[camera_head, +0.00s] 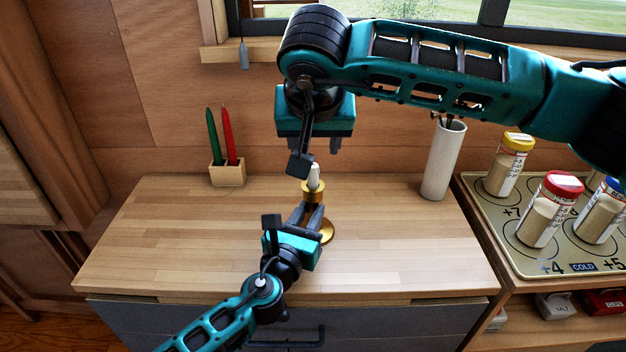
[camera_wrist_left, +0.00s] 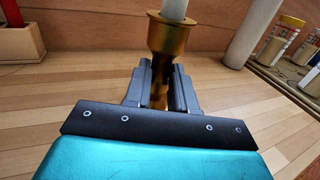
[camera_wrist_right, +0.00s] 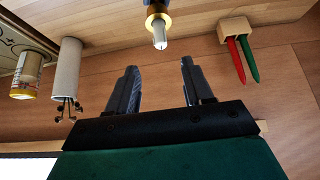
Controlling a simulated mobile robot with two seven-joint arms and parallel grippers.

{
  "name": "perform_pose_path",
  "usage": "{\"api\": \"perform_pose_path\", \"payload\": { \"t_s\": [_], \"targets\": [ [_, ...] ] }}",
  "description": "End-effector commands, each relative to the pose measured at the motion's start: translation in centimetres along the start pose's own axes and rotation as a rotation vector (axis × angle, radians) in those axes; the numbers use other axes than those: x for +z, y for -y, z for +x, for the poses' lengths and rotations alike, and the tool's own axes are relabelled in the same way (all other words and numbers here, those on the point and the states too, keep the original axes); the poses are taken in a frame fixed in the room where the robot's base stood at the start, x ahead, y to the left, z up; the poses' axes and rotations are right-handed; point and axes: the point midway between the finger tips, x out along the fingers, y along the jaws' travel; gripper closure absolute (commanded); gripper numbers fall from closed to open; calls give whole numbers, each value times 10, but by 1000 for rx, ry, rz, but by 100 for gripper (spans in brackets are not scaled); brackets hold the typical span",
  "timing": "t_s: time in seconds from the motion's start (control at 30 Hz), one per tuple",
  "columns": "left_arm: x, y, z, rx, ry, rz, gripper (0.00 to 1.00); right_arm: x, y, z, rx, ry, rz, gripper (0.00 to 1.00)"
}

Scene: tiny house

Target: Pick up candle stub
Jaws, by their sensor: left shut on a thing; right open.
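The candle stub (camera_head: 314,175) is short and white and stands upright in a brass candlestick (camera_head: 327,231) on the wooden counter. It also shows in the left wrist view (camera_wrist_left: 174,9) and the right wrist view (camera_wrist_right: 159,38). My left gripper (camera_head: 311,212) is shut on the candlestick's stem, below the cup. Part of the candlestick base is hidden by my left gripper.
A wooden block (camera_head: 228,173) holds a green and a red candle at the back left. A white cylindrical holder (camera_head: 443,160) stands at the back right. A tray (camera_head: 490,237) with several jars lies farther right. The counter's left and front are clear.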

Motion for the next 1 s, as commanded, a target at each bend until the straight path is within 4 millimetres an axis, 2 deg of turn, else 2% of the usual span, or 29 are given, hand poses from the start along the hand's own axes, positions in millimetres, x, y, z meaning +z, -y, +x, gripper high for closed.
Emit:
{"api": "perform_pose_path", "payload": {
  "t_s": [0.03, 0.2, 0.47, 0.7, 0.8, 1.0],
  "targets": [
    [0, 0, 0, 0, -1, 0, 100, 1, 0, 11, 3, 5, 1, 49],
    [0, 0, 0, 0, -1, 0, 100, 1, 0, 38, 1, 4, 4, 49],
    [0, 0, 0, 0, 0, 0, 100, 3, 1, 60, 0, 4, 4, 49],
    [0, 0, 0, 0, 0, 0, 100, 5, 2, 94, 0, 3, 5, 49],
    [0, 0, 0, 0, 0, 0, 100, 5, 2, 101, 1, 1, 3, 49],
    [0, 0, 0, 0, 0, 0, 100, 5, 2, 102, 0, 0, 3, 49]
  ]
}}
